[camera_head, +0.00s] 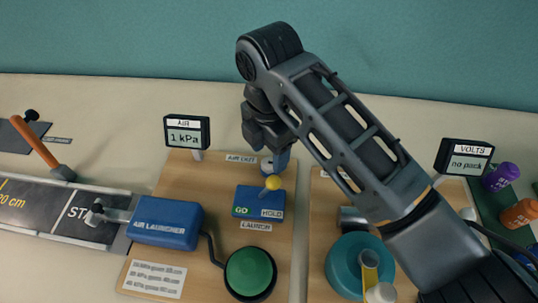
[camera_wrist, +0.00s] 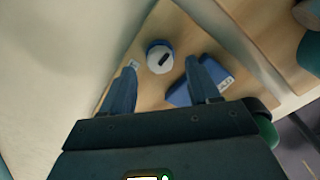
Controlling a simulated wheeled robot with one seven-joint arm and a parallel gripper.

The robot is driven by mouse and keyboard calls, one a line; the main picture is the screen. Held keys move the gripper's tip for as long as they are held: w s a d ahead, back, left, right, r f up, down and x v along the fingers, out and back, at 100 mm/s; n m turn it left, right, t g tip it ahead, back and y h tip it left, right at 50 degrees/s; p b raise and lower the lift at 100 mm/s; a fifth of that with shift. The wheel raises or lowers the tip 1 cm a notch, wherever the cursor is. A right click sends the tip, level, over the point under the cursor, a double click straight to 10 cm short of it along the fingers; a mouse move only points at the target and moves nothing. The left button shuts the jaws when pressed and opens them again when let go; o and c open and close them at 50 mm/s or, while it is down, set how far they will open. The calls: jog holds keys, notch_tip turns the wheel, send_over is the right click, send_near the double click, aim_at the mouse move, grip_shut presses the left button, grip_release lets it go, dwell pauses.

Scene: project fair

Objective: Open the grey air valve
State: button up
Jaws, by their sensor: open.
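I cannot tell how high the fingertips are above the knob. The air display (camera_head: 187,134) reads 1 kPa.
A blue launch box (camera_head: 245,205) with a yellow-knobbed lever stands close in front of the valve. The blue air launcher (camera_head: 166,222), a green button (camera_head: 249,272) and a teal round part (camera_head: 343,270) are nearby. A volts display (camera_head: 465,158) stands to the right.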

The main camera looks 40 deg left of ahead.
aim_at(269, 162)
jog(key=shift+r, duration=2.65)
